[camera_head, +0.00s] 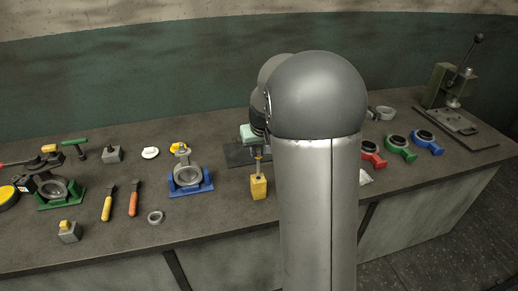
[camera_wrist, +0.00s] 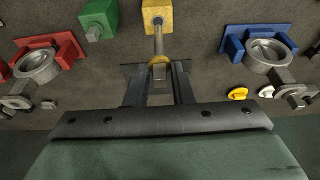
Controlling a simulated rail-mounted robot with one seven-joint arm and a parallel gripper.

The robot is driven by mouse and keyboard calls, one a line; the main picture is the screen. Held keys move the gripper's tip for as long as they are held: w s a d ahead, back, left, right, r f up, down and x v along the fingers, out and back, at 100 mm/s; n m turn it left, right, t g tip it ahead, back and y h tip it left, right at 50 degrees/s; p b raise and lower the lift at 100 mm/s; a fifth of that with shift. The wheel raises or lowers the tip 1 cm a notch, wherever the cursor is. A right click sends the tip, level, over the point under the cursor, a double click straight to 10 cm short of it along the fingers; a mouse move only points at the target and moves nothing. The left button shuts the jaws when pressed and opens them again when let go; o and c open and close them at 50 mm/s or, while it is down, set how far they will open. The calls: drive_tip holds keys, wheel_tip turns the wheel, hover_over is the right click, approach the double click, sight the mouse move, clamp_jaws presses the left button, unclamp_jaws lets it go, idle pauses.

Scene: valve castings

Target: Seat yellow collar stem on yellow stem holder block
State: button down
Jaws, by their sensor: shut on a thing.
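My gripper (camera_wrist: 160,75) is shut on the yellow collar stem, around its yellow collar (camera_wrist: 160,61). The stem's grey rod (camera_wrist: 158,42) runs from the collar to the yellow stem holder block (camera_wrist: 155,16). In the head view the yellow block (camera_head: 259,188) stands near the bench's front, with the stem (camera_head: 258,166) upright above it. The rod's lower end meets the block's top in the picture; I cannot tell how deep it sits. The fingers are mostly hidden behind my arm in the head view.
A blue fixture with a valve ring (camera_head: 189,180) stands left of the block. A dark plate (camera_head: 238,156) lies behind it. A green block (camera_wrist: 100,18) and a red fixture (camera_wrist: 69,46) are beside it in the wrist view. A press (camera_head: 455,90) stands far right.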

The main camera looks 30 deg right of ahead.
idle(0.4)
drive_tip(key=shift+f+b, duration=1.55)
drive_tip(key=shift+f, duration=0.15)
drive_tip(key=shift+f+b, duration=2.45)
drive_tip(key=shift+f, duration=0.5)
drive_tip(key=c, duration=1.2)
unclamp_jaws()
drive_tip(key=shift+o, duration=0.2)
drive_tip(key=shift+r, duration=0.15)
wheel_tip(320, 180, up, 16)
hover_over(259, 172)
drive_tip(key=s+a, duration=0.1)
drive_tip(key=s, duration=0.4)
drive_tip(key=shift+s+r+b, duration=0.1)
drive_tip(key=shift+r+b, duration=0.1)
drive_tip(key=shift+b, duration=0.25)
